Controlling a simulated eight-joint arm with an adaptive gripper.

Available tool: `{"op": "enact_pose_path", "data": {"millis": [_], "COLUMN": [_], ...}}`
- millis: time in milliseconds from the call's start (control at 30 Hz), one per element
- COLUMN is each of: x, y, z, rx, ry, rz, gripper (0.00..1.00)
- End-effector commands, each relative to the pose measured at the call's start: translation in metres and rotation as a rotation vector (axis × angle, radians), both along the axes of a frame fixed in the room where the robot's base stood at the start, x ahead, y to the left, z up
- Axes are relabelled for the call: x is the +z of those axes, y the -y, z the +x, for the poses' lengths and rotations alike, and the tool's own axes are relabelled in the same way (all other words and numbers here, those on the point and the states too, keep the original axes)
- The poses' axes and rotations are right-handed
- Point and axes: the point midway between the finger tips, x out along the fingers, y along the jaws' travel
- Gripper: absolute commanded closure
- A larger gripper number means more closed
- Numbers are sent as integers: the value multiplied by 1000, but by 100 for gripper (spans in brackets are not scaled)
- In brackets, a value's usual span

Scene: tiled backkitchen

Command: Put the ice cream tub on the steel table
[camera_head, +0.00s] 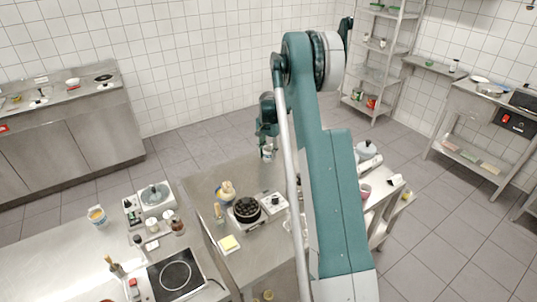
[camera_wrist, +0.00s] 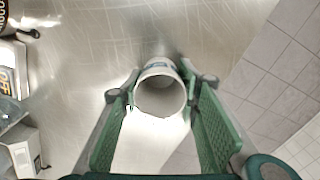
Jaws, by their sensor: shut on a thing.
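My gripper (camera_wrist: 163,88) is shut on a white round tub (camera_wrist: 160,96), apparently the ice cream tub, with its round end facing the wrist camera and a bit of blue on its far side. In the head view my gripper (camera_head: 267,143) is at the far end of the middle steel table (camera_head: 225,177), with the tub (camera_head: 267,153) small and partly hidden between the fingers. The steel table top (camera_wrist: 100,45) lies beneath the tub in the wrist view. I cannot tell whether the tub touches it.
The table edge and tiled floor (camera_wrist: 275,75) lie right of the tub in the wrist view. Bare steel lies left of it.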

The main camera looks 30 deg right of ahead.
Motion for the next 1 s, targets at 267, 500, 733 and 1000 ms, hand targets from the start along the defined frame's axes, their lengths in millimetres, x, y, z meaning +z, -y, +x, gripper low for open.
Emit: {"op": "enact_pose_path", "data": {"millis": [267, 500, 733, 1000], "x": [-2, -2, 3, 33], "y": [0, 0, 0, 0], "z": [0, 0, 0, 0], "rx": [0, 0, 0, 0], "ry": [0, 0, 0, 0], "rz": [0, 0, 0, 0], "gripper": [52, 52, 52, 52]}}
